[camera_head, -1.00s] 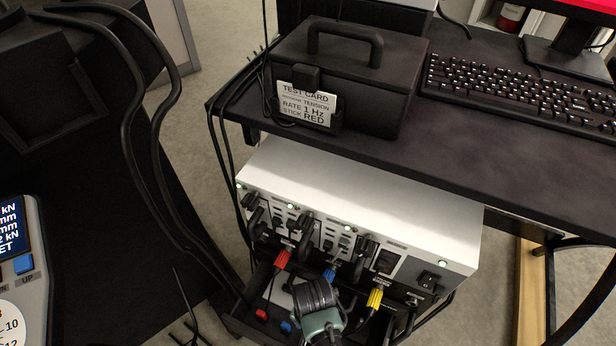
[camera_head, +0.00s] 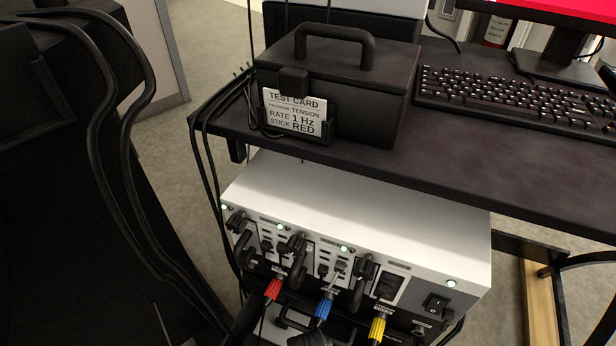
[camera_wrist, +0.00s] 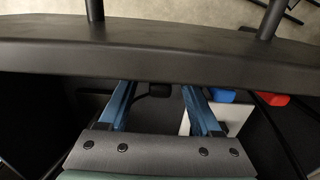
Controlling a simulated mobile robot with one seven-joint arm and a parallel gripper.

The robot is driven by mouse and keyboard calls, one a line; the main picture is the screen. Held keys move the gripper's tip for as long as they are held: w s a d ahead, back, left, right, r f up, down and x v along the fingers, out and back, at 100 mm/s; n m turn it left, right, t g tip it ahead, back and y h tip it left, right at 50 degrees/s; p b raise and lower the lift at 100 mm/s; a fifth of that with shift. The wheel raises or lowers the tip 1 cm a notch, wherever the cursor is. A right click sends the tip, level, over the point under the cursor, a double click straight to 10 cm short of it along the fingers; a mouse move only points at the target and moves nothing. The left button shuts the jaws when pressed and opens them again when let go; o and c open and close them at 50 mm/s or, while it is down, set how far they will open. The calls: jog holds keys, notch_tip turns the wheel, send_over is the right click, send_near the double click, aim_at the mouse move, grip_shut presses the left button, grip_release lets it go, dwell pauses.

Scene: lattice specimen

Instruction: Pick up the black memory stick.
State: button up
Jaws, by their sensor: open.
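In the wrist view my gripper (camera_wrist: 157,100) is open, its two blue fingers apart with nothing held between them. The finger ends reach up to a wide black bar that cuts across the view and may hide their tips. A small black object (camera_wrist: 158,89) shows between the finger ends, partly covered by the bar. It may be the black memory stick, but I cannot tell for sure. A red piece (camera_wrist: 272,99) and a blue piece (camera_wrist: 220,96) lie to the right of the fingers. The head view does not show the fingers or a clear black stick.
The black bar (camera_wrist: 160,52) lies close across the fingers. The white instrument box (camera_head: 350,215) has red (camera_head: 273,290), blue (camera_head: 324,308) and yellow (camera_head: 377,328) plugs in front. Above it, the dark desk (camera_head: 470,165) carries a black case (camera_head: 350,80) with a test card (camera_head: 292,112) and a keyboard (camera_head: 515,100).

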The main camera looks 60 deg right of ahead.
grip_shut()
jog(key=shift+r, duration=0.1)
